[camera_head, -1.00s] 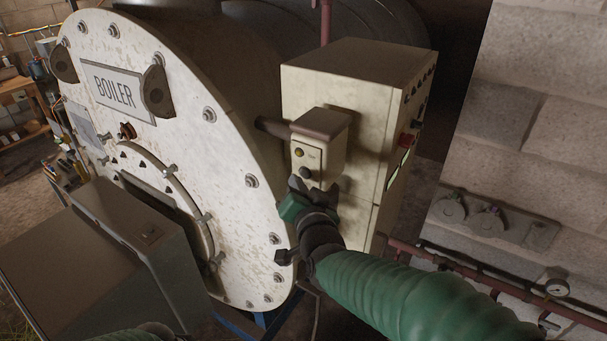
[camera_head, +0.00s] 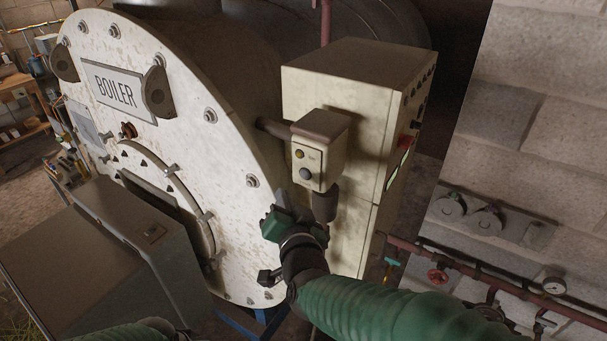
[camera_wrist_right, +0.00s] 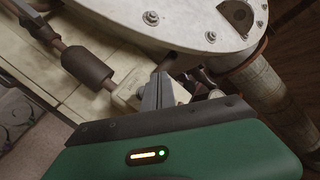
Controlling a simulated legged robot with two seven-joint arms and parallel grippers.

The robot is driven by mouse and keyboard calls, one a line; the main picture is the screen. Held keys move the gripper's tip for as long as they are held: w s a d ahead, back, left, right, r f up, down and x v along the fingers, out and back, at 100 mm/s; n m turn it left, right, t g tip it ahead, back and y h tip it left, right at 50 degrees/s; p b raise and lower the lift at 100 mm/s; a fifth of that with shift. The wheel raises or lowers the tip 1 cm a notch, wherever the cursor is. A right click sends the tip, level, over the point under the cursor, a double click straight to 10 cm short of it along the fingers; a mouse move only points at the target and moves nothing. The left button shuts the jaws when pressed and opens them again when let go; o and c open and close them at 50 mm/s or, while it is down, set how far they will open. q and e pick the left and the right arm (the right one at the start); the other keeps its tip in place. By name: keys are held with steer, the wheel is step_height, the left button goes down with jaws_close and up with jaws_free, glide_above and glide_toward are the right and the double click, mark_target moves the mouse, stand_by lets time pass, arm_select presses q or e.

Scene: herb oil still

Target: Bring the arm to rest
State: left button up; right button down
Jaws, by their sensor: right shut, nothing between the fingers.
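My right arm, in a green ribbed sleeve (camera_head: 390,307), comes in from the lower right in the head view. Its gripper (camera_head: 283,199) is below and left of the small button box (camera_head: 320,150), in front of the boiler's edge. In the right wrist view the fingers (camera_wrist_right: 159,88) are together with nothing between them, and the box and boiler lie beyond them. The gripper looks apart from the box. Only a bit of green sleeve of my left arm (camera_head: 135,332) shows at the bottom; its gripper is out of view.
The round boiler front (camera_head: 185,125) fills the left middle. A tall cream cabinet (camera_head: 350,85) stands right of it. A grey metal box (camera_head: 110,255) is at lower left. Red pipes with a valve wheel (camera_head: 437,276) and a gauge (camera_head: 554,286) run along the right wall.

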steer(key=shift+d+f, duration=0.1)
steer(key=s+d+f+n+g+h+b, duration=0.1)
steer(key=s+d+f+n+g+b, duration=0.25)
steer(key=f, duration=0.65)
steer(key=s+d+f+g+b, duration=0.35)
steer(key=s+d+f, duration=0.2)
steer(key=f, duration=0.55)
steer(key=s+d+f+n+g+h+b, duration=0.1)
steer(key=s+d+f+g+b, duration=0.25)
steer(key=d+f, duration=0.45)
steer(key=s+d+f+n+g+b, duration=0.1)
steer(key=s+d+f+g+b, duration=0.1)
steer(key=s+f, duration=0.6)
steer(key=shift+s+d+g+h, duration=0.3)
steer(key=shift+s+d+g, duration=0.25)
steer(key=shift+s, duration=0.5)
steer(key=shift+a, duration=0.1)
